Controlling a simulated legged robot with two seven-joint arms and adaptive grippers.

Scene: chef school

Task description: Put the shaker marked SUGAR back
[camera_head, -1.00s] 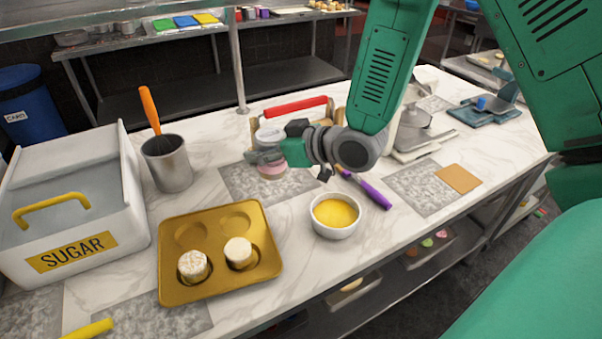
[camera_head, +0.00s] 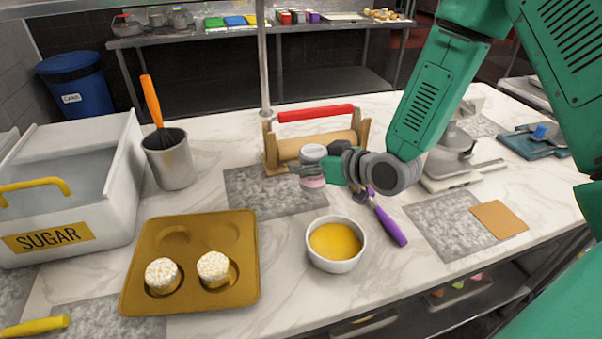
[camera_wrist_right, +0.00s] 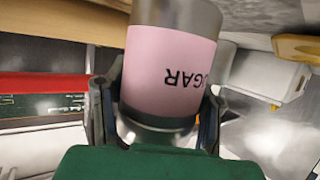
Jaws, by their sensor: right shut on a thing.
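The SUGAR shaker (camera_head: 312,153) has a pink label and metallic ends. My right gripper (camera_head: 320,172) is shut around it over the grey marbled mat near the rolling pin stand. Whether its base touches the mat is unclear. My left gripper is not in view.
A gold tray (camera_head: 245,285) holds two white-topped cakes. A bowl of yellow filling (camera_head: 335,245), a purple-handled tool (camera_head: 390,225) and a rolling pin stand (camera_head: 272,150) surround the mat. A large SUGAR bin (camera_head: 105,215) stands left. Mat space left of the shaker is free.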

